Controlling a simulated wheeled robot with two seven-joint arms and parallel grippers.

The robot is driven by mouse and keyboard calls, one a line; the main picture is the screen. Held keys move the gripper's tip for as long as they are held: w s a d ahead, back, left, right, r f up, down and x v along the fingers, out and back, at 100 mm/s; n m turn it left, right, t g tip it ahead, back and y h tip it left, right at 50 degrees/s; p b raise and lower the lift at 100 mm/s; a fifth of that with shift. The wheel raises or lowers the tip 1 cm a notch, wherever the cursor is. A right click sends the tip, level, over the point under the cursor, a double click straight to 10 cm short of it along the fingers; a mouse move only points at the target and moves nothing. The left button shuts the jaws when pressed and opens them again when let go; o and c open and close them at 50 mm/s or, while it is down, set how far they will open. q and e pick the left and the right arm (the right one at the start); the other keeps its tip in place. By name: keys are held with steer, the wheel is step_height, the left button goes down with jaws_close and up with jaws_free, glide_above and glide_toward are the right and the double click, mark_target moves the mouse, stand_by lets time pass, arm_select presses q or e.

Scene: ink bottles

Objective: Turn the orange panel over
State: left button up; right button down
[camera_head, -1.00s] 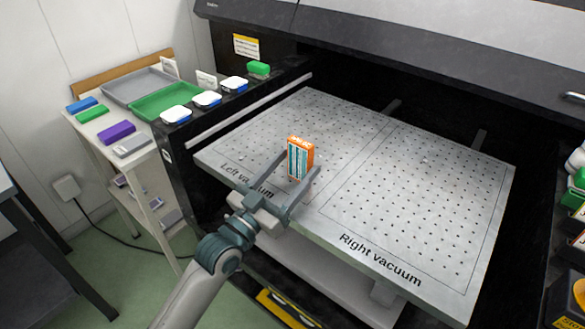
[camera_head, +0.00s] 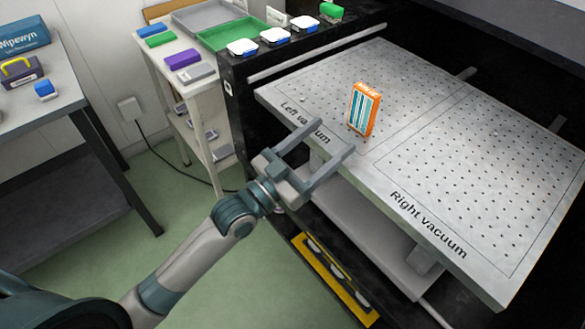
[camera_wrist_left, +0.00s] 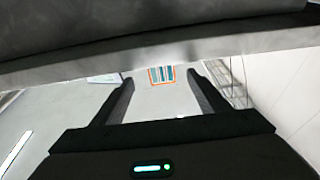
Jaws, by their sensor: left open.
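The orange panel (camera_head: 364,108) stands upright on the left part of the perforated vacuum bed (camera_head: 430,130). It has an orange edge, and its face carries teal and white stripes. In the left wrist view the panel (camera_wrist_left: 161,75) shows beyond and between my fingers. My left gripper (camera_head: 329,138) is open and empty at the bed's front edge, by the "Left vacuum" label. Its fingers point toward the panel but stay apart from it. My right gripper is not in view.
A white stand at the left holds a green tray (camera_head: 232,34), a grey tray (camera_head: 205,15) and coloured blocks. Several white-and-blue items (camera_head: 275,36) sit on the machine's black side ledge. A dark table (camera_head: 50,100) stands at far left. The bed's right half is clear.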

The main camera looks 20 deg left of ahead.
arm_select(q)
steer(key=b+v, duration=0.1)
steer(key=v, duration=0.8)
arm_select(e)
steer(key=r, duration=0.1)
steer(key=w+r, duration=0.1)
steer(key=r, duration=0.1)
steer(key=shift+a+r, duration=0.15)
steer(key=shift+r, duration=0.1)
arm_select(q)
steer(key=shift+s+a, duration=0.1)
steer(key=shift+s, duration=0.1)
steer(key=b+v, duration=0.1)
steer(key=v, duration=0.6)
steer(key=shift+s+a+f, duration=0.15)
steer(key=shift+s, duration=0.1)
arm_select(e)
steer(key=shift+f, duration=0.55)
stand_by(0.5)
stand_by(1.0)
